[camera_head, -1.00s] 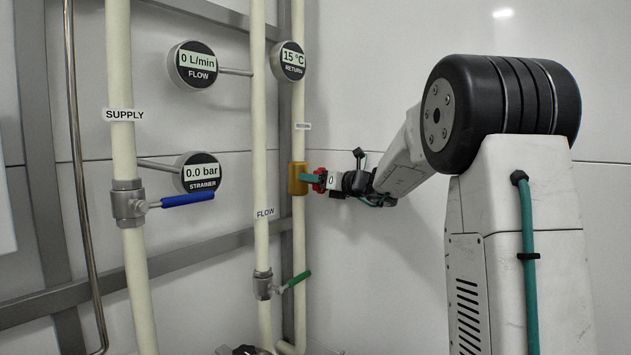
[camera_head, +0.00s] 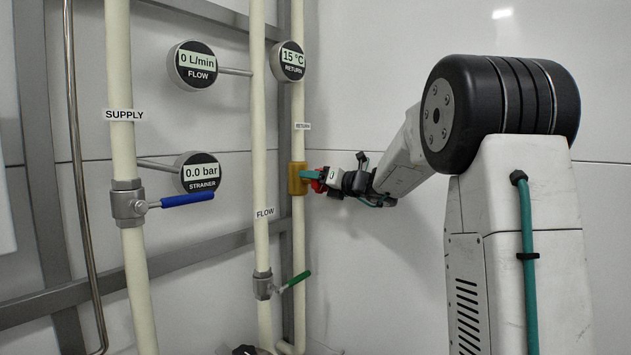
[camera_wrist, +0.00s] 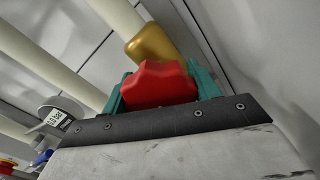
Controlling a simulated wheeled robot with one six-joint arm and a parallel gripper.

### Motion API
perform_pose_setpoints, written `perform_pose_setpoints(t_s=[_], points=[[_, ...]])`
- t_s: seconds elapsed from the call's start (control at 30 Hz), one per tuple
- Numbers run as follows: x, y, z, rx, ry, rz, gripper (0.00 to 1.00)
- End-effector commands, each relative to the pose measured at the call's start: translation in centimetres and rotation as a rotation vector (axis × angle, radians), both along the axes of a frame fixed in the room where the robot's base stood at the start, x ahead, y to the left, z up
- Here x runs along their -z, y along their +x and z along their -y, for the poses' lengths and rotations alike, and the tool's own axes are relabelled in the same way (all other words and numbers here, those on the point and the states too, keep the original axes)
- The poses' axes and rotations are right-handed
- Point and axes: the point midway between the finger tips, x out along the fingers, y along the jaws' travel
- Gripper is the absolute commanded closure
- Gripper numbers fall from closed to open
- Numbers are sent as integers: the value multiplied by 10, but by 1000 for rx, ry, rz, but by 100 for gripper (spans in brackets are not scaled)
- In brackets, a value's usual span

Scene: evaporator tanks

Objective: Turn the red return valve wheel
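The red return valve wheel (camera_head: 318,185) sits on the right side of a brass valve body (camera_head: 296,178) on the RETURN pipe. My gripper (camera_head: 313,176) is at the wheel, with its teal fingers reaching toward the brass body. In the wrist view the red wheel (camera_wrist: 157,84) lies between the two teal fingers, one close against each side. The gripper looks shut on the wheel. The brass body shows behind it. The fingers and gripper hide part of the wheel in the head view.
The SUPPLY pipe (camera_head: 122,75) carries a blue lever (camera_head: 187,200). The FLOW pipe (camera_head: 259,120) has a green lever (camera_head: 296,280) below the brass valve. Round gauges stand out from the pipes at left. Plain wall panels lie behind my arm.

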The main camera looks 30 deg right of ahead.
Motion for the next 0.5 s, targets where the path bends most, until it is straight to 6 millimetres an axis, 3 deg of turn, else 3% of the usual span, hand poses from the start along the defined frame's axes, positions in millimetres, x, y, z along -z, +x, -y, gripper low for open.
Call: perform_pose_setpoints(t_s=[0.03, 0.07, 0.37, 0.5], points=[[3, 0, 0, 0, 1, -5, 26], [3, 0, 0, 0, 2, -4, 19], [1, -1, 0, 0, 0, -1, 19], [0, -14, 5, 2, 0, 0, 19]])
